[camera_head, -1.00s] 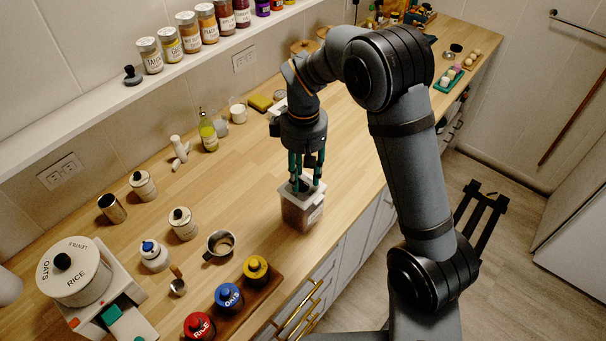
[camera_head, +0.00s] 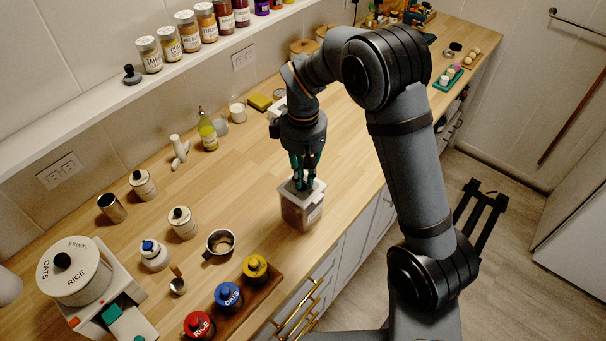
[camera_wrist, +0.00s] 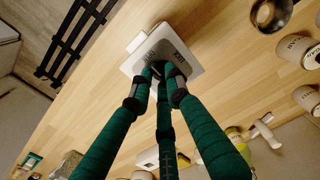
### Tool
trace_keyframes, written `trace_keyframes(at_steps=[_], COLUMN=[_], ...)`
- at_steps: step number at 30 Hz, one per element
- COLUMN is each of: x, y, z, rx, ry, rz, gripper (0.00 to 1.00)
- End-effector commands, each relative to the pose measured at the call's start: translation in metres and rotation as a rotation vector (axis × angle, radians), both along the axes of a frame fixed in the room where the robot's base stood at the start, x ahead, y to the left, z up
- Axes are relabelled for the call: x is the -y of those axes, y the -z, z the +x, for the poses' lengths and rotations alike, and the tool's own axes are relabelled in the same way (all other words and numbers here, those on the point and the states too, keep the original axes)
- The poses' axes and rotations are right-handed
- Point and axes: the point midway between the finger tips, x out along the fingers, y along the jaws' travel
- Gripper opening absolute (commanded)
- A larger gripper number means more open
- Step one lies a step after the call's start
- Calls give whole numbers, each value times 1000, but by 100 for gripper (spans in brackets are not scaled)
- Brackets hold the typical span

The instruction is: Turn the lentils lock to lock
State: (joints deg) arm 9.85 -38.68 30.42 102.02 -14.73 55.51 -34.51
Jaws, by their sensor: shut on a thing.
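A clear canister with brown contents (camera_head: 300,212) and a pale square lid stands near the counter's front edge; I take it for the lentils. Its small front label is too small to read. My gripper (camera_head: 302,186) points down from above, its green fingers shut on the dark knob in the middle of the lid. The canister is upright on the counter.
To the left are a metal cup with a handle (camera_head: 219,243), white lidded jars (camera_head: 183,222) and a wooden tray with red, blue and yellow jars (camera_head: 256,270). A green-yellow bottle (camera_head: 208,132) stands at the back. Counter around the canister is clear.

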Motion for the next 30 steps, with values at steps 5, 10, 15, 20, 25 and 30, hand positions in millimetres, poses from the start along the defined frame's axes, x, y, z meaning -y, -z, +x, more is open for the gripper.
trace_keyframes(at_steps=[5,10,15,20,25,30], x=[0,0,0,0,0,0], y=[0,0,1,3,3,3], z=[0,0,0,0,0,-1], rx=[0,1,1,1,3,3], ry=[0,12,64,161,306,470], rz=[0,1,1,1,2,2], gripper=[0,0,0,0,0,0])
